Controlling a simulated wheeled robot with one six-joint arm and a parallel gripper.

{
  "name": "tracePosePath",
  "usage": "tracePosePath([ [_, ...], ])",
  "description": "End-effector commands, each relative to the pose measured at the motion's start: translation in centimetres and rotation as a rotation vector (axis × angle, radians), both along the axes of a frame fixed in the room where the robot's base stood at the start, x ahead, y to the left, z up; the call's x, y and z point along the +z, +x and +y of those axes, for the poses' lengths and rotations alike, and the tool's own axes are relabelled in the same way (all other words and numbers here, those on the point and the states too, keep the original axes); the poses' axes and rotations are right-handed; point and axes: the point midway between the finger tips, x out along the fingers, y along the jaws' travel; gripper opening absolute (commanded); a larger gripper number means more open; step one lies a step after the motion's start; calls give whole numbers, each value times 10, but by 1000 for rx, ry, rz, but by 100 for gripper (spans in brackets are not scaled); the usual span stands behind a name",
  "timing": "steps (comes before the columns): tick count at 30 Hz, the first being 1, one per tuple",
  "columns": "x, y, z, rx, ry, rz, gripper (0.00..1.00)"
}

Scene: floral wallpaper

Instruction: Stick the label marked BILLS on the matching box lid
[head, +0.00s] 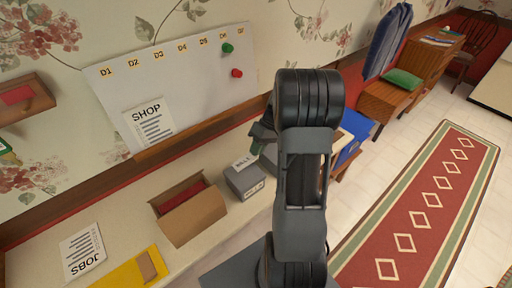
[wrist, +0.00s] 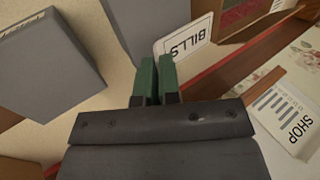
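The BILLS label (wrist: 190,40) is a white card with black letters, at the tips of my gripper in the wrist view. It also shows in the head view (head: 244,161), behind a grey lidded box (head: 248,181). The box's large grey surface fills the upper left of the wrist view (wrist: 45,70). My gripper (wrist: 158,62) has green fingertips very close together. They overlap the label's near edge, and I cannot tell whether they grip it. In the head view my gripper (head: 260,138) is partly hidden by my arm.
An open cardboard box (head: 192,212) with red contents stands left of the grey box. A JOBS card (head: 82,250) and yellow folder (head: 130,272) lie on the cream table (head: 35,225). A SHOP card (head: 149,125) hangs on the whiteboard (head: 195,95). A blue item (head: 350,140) is at right.

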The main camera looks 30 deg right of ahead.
Motion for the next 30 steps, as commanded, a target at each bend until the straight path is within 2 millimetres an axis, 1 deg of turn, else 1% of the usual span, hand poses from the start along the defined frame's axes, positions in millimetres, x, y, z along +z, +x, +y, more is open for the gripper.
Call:
tracePosePath([
  [18, -47, 0, 0, -1, 0, 1, 0],
  [24, -54, 0, 0, 0, 0, 0, 0],
  [30, -55, 0, 0, 0, 0, 0, 0],
])
